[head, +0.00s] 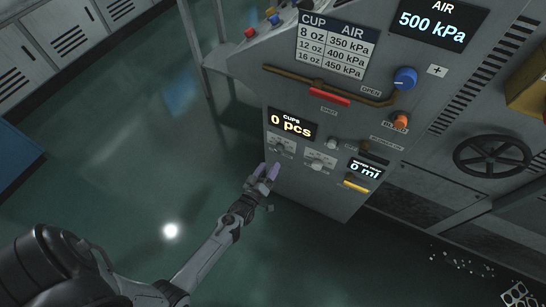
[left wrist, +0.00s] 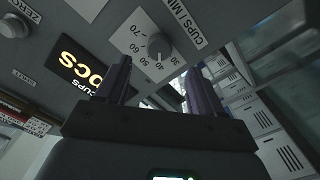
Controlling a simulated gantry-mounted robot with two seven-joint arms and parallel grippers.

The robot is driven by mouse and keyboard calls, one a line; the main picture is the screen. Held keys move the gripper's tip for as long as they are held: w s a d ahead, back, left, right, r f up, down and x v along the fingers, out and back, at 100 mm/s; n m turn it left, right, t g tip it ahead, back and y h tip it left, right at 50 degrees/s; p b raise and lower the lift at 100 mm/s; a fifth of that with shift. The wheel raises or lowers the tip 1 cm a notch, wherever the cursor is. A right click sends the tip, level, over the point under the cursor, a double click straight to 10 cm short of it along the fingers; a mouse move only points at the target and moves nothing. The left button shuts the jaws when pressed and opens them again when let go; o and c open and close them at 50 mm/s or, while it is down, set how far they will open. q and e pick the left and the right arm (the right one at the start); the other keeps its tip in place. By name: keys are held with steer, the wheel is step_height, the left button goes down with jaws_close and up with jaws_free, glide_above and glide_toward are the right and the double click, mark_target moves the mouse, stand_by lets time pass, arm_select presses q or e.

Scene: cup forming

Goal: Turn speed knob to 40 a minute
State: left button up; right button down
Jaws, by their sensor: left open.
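The speed knob (left wrist: 159,46) is a small round grey knob on a pale dial plate marked 30 to 70, beside a CUPS / MIN label (left wrist: 183,22). In the head view the knob (head: 281,147) sits below the cups display, small and dim. I cannot clearly read which number it points at. My left gripper (head: 268,172) is open and empty, just below and in front of the panel. In the left wrist view its two dark fingers (left wrist: 156,75) stand apart, with the knob showing between and beyond their tips, not touched. My right gripper is not in view.
A second dial (head: 319,161) sits right of the speed dial. A red bar (head: 330,97), blue knob (head: 405,77) and orange knob (head: 401,121) stick out higher up. Open floor (head: 130,170) lies left of the cabinet.

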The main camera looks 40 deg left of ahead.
arm_select(q)
steer(key=shift+p+v, duration=0.45)
steer(key=shift+v, duration=1.3)
